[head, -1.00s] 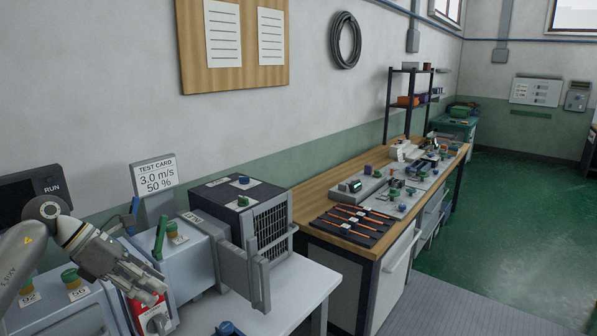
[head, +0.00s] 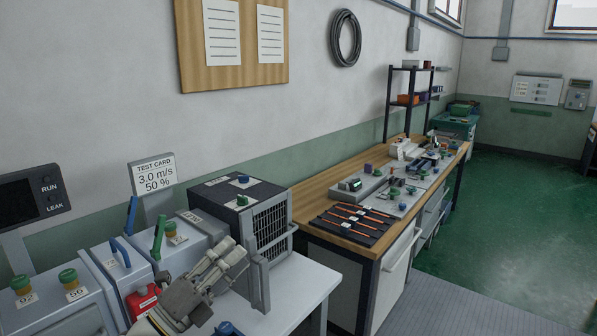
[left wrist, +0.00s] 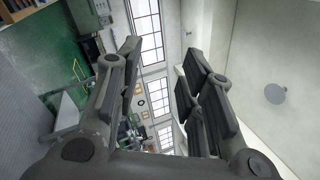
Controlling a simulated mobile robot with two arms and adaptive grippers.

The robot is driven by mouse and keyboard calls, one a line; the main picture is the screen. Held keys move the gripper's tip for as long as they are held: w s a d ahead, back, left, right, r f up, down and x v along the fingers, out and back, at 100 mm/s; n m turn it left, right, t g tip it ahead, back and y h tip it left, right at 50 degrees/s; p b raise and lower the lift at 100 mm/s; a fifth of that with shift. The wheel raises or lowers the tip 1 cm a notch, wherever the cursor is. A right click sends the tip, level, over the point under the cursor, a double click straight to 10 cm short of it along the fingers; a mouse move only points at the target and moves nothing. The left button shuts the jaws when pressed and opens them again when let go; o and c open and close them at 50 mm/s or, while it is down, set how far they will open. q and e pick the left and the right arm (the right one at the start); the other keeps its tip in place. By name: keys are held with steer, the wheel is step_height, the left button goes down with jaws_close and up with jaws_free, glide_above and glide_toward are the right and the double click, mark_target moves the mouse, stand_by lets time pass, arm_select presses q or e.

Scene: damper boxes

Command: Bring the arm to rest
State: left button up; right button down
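My left gripper (head: 230,253) is in the lower middle of the head view, in front of the grey box with the dark mesh grille (head: 268,230). Its fingers point up and to the right. In the left wrist view the same gripper (left wrist: 163,62) has its two fingers wide apart with nothing between them. They point toward distant windows and wall. The arm hides part of the red part (head: 142,301) on the damper boxes. My right gripper is in neither view.
Damper boxes with green knobs (head: 68,278) and blue and green levers (head: 158,240) stand at the left. A test card (head: 155,174) and a RUN/LEAK display (head: 30,195) stand behind. A wooden bench (head: 335,238) holds tools. The green floor (head: 510,220) is clear.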

arm_select(q)
steer(key=s+a+f+n+g+y, duration=0.1)
steer(key=s+a+f+n+y, duration=0.4)
steer(key=f+n+y, duration=0.45)
steer(key=s+a+f+n+g+y, duration=0.1)
steer(key=s+a+f+n+y, duration=0.5)
steer(key=f+n, duration=0.65)
steer(key=s+d+f+n+g, duration=0.1)
steer(key=s+f+n+g, duration=0.2)
steer(key=s, duration=0.4)
steer(key=s+d+f+n+g, duration=0.1)
steer(key=s+f+g, duration=0.25)
steer(key=s, duration=0.45)
steer(key=s+d+f+n+g, duration=0.2)
steer(key=s+f+g, duration=0.15)
steer(key=s, duration=0.35)
step_height(320, 180, down, 28)
steer(key=s+g+b, duration=0.1)
steer(key=s+g, duration=0.1)
steer(key=s+a+f+g, duration=0.1)
steer(key=s+a+f, duration=0.2)
steer(key=s+f, duration=1.2)
steer(key=shift+s+a+f+h+b, duration=0.15)
steer(key=shift+s+f+h+b, duration=0.25)
steer(key=shift+s, duration=0.35)
